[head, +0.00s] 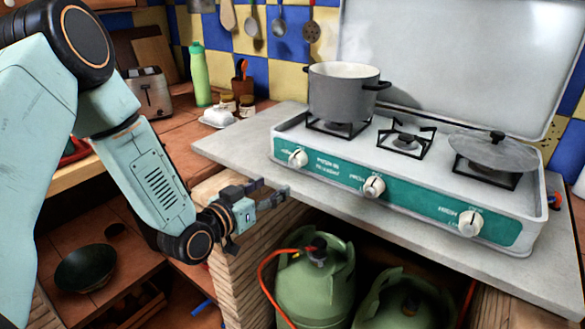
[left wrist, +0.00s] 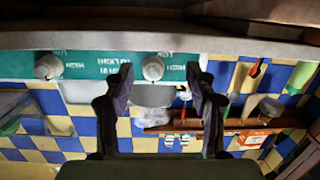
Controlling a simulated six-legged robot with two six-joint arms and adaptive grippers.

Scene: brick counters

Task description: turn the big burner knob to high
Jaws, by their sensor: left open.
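The gas stove has a teal front panel (head: 335,178) with three white knobs: a left knob (head: 298,157) below the grey pot, a middle knob (head: 374,186) and a right knob (head: 471,223). No visible label shows which is the big burner's. My left gripper (head: 275,189) is open and empty, below and left of the left knob, apart from the panel. In the left wrist view, which is upside down, a knob (left wrist: 153,67) appears between the open fingers (left wrist: 160,74), and another knob (left wrist: 48,66) is at the left. My right gripper is not in view.
The stone counter edge (head: 240,150) lies close to my left gripper. Green gas cylinders (head: 316,285) stand below. A green bottle (head: 200,75) and toaster (head: 150,92) stand at left.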

